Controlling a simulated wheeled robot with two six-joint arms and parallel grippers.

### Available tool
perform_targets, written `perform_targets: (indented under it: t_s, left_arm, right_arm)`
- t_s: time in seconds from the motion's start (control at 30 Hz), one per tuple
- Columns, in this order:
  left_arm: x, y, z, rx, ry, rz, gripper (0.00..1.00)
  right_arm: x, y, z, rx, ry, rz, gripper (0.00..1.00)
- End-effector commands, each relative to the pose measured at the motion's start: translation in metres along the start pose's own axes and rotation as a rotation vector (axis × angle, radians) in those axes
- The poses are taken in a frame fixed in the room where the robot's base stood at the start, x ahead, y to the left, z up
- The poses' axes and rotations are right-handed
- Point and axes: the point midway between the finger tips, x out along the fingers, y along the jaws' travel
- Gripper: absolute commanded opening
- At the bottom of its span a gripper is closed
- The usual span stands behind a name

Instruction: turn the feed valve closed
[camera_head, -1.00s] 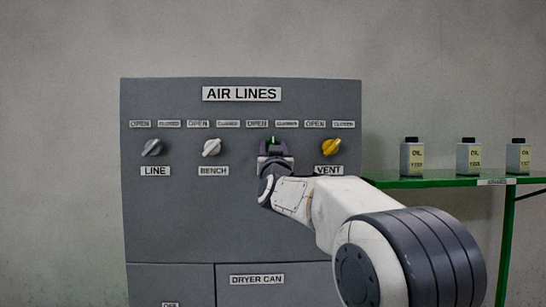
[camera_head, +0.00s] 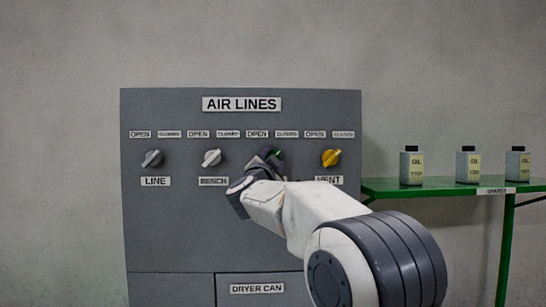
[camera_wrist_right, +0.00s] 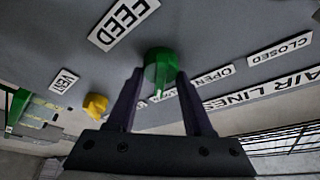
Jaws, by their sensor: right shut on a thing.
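The feed valve is a green knob (camera_head: 278,153) on the grey panel, between the bench knob and the vent knob. In the head view my right gripper (camera_head: 272,155) covers most of it; a bit of green shows at the upper right of the fingers. In the right wrist view the green knob (camera_wrist_right: 160,68) sits between the two dark fingertips, with the FEED plate (camera_wrist_right: 124,22) beside it. My right gripper (camera_wrist_right: 158,78) is shut on the knob. The OPEN plate (camera_head: 257,134) and CLOSED plate (camera_head: 287,134) are above it. My left gripper is not in view.
A green shelf (camera_head: 440,188) with several oil cans (camera_head: 468,165) stands at the right.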

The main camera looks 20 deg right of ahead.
Motion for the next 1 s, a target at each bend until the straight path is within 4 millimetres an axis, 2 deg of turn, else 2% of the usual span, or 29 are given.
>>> perform_targets:
  t_s: [0.6, 0.63, 0.67, 0.7, 1.0]
  left_arm:
    - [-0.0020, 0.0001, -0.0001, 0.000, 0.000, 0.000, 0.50]
    - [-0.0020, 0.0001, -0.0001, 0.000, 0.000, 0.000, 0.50]
    - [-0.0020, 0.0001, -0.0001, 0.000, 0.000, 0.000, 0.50]
    - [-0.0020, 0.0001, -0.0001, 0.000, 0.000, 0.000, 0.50]
    - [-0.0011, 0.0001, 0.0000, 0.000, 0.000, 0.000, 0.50]
  right_arm:
    - [0.0004, 0.0004, -0.0012, 0.036, 0.003, 0.015, 0.00]
    - [0.0004, 0.0004, -0.0012, 0.036, 0.003, 0.015, 0.63]
    - [0.0004, 0.0004, -0.0011, 0.036, 0.003, 0.015, 0.74]
    - [0.0004, 0.0003, -0.0011, 0.036, 0.003, 0.015, 0.80]
    - [-0.0008, 0.0003, -0.0004, 0.035, 0.001, 0.014, 0.80]
